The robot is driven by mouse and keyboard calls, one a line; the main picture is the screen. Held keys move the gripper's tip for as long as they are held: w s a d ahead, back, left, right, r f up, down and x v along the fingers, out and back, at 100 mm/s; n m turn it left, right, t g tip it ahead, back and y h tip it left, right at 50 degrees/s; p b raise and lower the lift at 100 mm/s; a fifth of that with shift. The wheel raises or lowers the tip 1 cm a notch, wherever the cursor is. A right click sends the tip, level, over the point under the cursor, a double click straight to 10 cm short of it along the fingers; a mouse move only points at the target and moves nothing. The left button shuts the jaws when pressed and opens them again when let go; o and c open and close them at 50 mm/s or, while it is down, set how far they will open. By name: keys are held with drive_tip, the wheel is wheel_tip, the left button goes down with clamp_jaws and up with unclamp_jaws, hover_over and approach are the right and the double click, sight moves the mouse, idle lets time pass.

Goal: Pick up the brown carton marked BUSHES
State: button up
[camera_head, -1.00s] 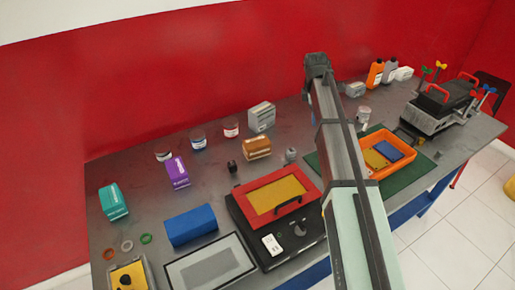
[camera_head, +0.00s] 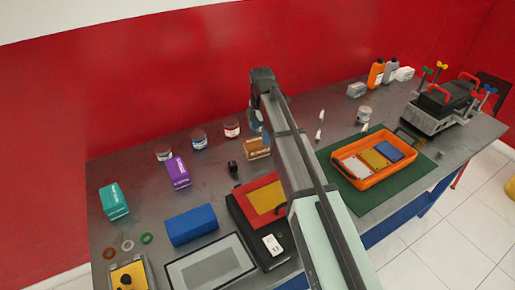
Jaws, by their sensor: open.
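The brown carton (camera_head: 256,148) stands on the grey bench, left of the middle, behind the red-framed box. Its right end is hidden by my arm, and its lettering is too small to read. My arm crosses the picture from the bottom up to a joint above and behind the carton. My gripper is hidden behind the arm, so its place relative to the carton does not show.
Jars (camera_head: 199,140) and a purple carton (camera_head: 178,172) stand left of the brown carton, with a small black block (camera_head: 233,167) close by. The red-framed box (camera_head: 262,200) is in front. An orange tray (camera_head: 372,184) is to the right.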

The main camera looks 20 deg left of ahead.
sight(257, 141)
drive_tip(key=shift+f, duration=1.3)
drive_tip(key=shift+s+a+f, duration=0.1)
drive_tip(key=shift+a+f, duration=0.05)
drive_tip(key=shift+f, duration=0.7)
drive_tip(key=shift+s+a+f, duration=0.15)
drive_tip(key=shift+a+f, duration=0.05)
drive_tip(key=shift+f, duration=0.7)
drive_tip(key=shift+s+a+f, duration=0.1)
drive_tip(key=shift+a+f, duration=0.05)
drive_tip(key=shift+f, duration=0.7)
drive_tip(key=shift+c, duration=0.2)
drive_tip(key=c, duration=1.2)
